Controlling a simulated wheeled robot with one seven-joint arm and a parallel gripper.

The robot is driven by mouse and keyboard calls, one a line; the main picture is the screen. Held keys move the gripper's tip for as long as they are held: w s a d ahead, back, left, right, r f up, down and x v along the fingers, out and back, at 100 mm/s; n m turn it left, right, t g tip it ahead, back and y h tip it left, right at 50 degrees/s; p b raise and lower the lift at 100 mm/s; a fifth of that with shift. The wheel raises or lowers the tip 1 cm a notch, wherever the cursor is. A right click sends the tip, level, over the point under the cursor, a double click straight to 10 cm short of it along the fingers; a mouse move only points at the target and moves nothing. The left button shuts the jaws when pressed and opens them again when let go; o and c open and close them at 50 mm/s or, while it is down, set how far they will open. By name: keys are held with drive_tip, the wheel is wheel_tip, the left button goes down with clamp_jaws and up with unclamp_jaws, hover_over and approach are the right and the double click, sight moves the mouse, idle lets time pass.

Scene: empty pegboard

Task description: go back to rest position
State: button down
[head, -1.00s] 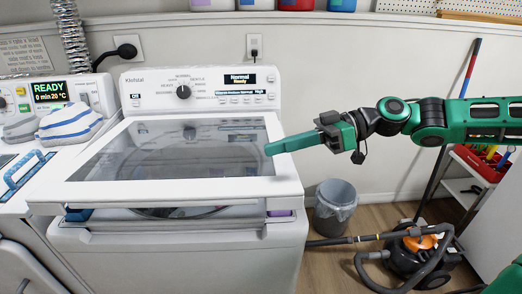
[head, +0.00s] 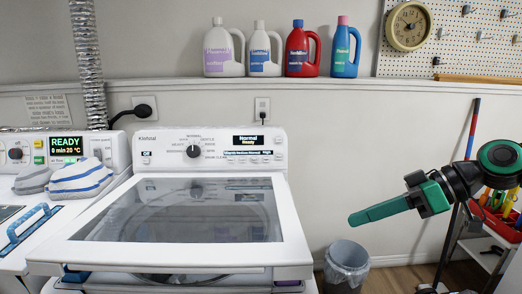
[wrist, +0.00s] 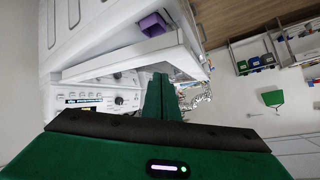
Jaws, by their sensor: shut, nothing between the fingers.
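My green gripper (head: 378,213) is in the right part of the head view, pointing left, with its fingers together and nothing held. It is in the air to the right of the white top-loading washer (head: 150,260), apart from it. The washer's glass lid (head: 185,212) looks slightly raised at the front. In the wrist view my gripper's fingers (wrist: 160,85) are shut, with the washer's white side and lid beyond them.
A grey trash bin (head: 346,262) stands on the floor below my gripper. A tool cart (head: 490,225) and a leaning pole (head: 470,140) are at the right. Several detergent bottles (head: 300,52) stand on a shelf. Folded cloths (head: 80,180) lie at the left.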

drive_tip(key=s+d+f+m+g+h, duration=0.1)
drive_tip(key=s+d+f+m+h, duration=0.4)
drive_tip(key=s+d+m, duration=0.3)
drive_tip(key=s+d+f+m+g+h, duration=0.2)
drive_tip(key=s+d+f+m+h, duration=0.3)
drive_tip(key=s+d+m, duration=0.3)
drive_tip(key=s+d+f, duration=0.1)
drive_tip(key=d, duration=0.2)
drive_tip(key=shift+s+d+f+h, duration=0.2)
drive_tip(key=shift+s+d+h, duration=0.1)
drive_tip(key=shift+s+d, duration=0.05)
drive_tip(key=shift+s, duration=0.15)
